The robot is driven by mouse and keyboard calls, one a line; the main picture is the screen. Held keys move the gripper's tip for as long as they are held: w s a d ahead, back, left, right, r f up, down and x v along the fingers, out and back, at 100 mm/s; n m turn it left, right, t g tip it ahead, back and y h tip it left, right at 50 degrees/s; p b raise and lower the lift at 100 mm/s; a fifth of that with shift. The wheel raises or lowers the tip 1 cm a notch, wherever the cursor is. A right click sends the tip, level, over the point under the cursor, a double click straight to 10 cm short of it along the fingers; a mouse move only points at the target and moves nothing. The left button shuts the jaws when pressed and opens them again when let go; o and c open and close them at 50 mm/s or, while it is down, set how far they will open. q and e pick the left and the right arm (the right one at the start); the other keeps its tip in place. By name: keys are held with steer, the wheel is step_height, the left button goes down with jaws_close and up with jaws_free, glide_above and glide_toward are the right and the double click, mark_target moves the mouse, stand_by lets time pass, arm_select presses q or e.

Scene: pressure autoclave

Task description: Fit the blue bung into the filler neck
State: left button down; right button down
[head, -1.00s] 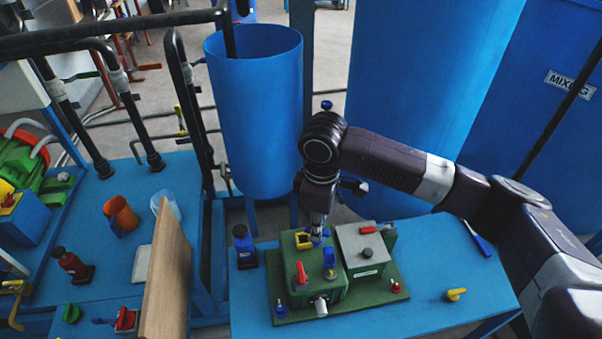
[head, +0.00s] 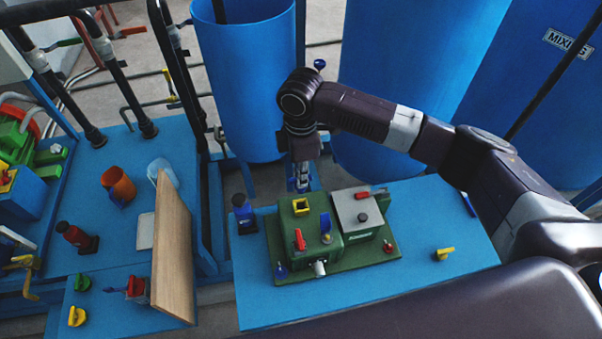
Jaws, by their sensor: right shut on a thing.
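The green box (head: 331,227) stands on a green base plate on the blue table. My left gripper is out of view.
A red lever (head: 299,240) and a blue piece (head: 326,238) stand on the box. A grey-topped unit (head: 355,205) adjoins it. A wooden board (head: 172,250) rises at left. Blue tanks stand behind.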

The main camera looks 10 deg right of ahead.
steer(key=shift+r+p, duration=0.15)
steer(key=shift+p, duration=0.15)
step_height(320, 180, down, 2)
steer(key=shift+s+b, duration=0.1)
steer(key=shift+b, duration=0.5)
steer(key=shift+f+b, duration=0.8)
steer(key=shift+f, duration=1.25)
steer(key=shift+r+p, duration=0.1)
steer(key=shift+p, duration=0.25)
steer(key=shift+p, duration=0.3)
